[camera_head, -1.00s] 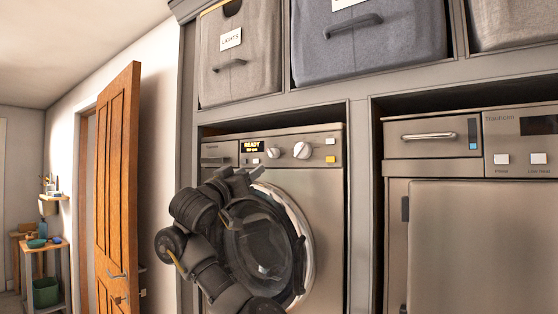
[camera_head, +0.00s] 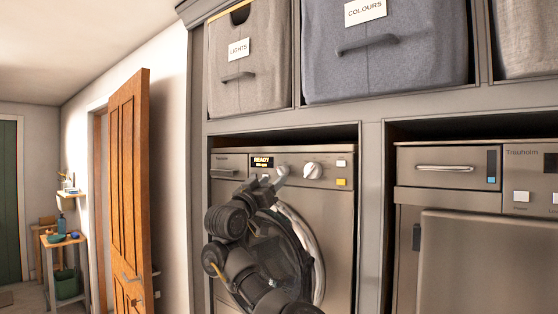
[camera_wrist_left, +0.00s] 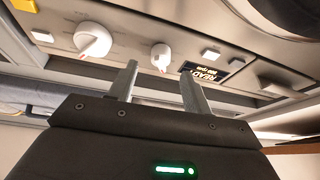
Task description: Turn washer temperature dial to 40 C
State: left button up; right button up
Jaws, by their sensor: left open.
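The washer (camera_head: 338,225) has a control panel with a lit READY display (camera_head: 262,161), a small white dial (camera_head: 282,171) and a larger white dial (camera_head: 313,170). I cannot read which one is the temperature dial. The left wrist view shows the panel upside down, with the small dial (camera_wrist_left: 161,56), the larger dial (camera_wrist_left: 94,39) and the READY display (camera_wrist_left: 211,74). My left gripper (camera_head: 268,183) is open and empty, just below and in front of the small dial. In the left wrist view its fingertips (camera_wrist_left: 158,72) lie either side of that dial's line, apparently short of it. My right gripper is out of view.
A second appliance (camera_head: 460,260) stands to the right behind a grey divider (camera_head: 371,220). Fabric bins, one labelled LIGHTS (camera_head: 262,90) and one COLOURS (camera_head: 420,75), sit above. An open wooden door (camera_head: 128,190) is at left.

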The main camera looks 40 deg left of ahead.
aim_at(281, 174)
pick_arm(q)
jog(key=p+x, duration=0.2)
jog(key=x, duration=0.2)
jog(key=shift+s+r, duration=0.1)
jog(key=shift+w+p, duration=0.55)
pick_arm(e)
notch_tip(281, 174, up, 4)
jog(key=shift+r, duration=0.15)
pick_arm(q)
jog(key=shift+a, duration=0.1)
